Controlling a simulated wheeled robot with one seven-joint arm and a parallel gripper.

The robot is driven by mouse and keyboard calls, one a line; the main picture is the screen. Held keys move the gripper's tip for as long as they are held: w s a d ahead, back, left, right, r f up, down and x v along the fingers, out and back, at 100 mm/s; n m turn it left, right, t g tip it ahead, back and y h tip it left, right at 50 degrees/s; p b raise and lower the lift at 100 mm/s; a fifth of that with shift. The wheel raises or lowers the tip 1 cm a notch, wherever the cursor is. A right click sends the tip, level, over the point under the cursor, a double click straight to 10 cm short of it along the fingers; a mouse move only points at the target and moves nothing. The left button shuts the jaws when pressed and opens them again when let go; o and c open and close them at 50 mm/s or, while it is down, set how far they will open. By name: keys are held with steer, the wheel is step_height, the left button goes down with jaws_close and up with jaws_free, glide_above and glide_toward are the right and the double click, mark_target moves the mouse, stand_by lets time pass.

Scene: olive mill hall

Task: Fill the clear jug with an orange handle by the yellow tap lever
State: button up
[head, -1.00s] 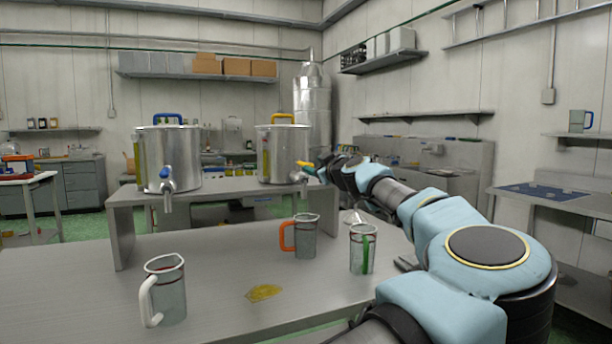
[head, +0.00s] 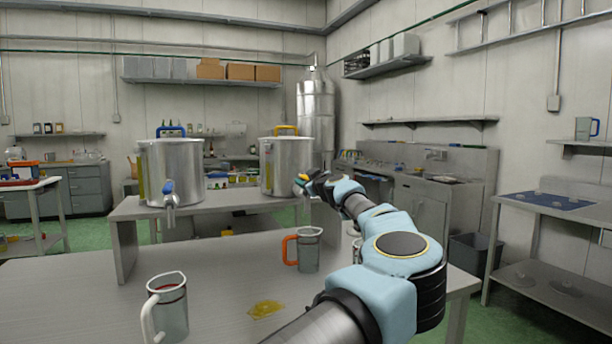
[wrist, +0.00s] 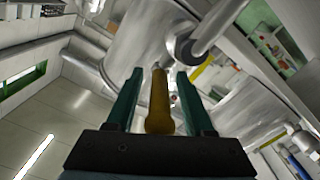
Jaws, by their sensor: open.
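The clear jug with an orange handle (head: 309,252) stands upright on the front table, handle to the left. Any liquid in it cannot be made out. The steel tank with the yellow top handle (head: 281,168) stands on the raised bench behind. Its tap is largely hidden by my gripper (head: 302,183) in the head view. In the wrist view, the yellow tap lever (wrist: 159,103) lies between the two green fingers of my gripper (wrist: 160,100), which are open with a gap on each side. I cannot tell whether the jug is directly below the spout.
A white-handled jug (head: 172,312) stands at the front left, and a yellow puddle (head: 266,308) lies on the table. A second tank (head: 172,170) with a blue tap lever (head: 168,188) stands left. My arm mostly hides another jug (head: 357,246). A blue-handled jug (head: 583,128) is shelved right.

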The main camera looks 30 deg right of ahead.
jaws_close()
stand_by(0.5)
stand_by(1.0)
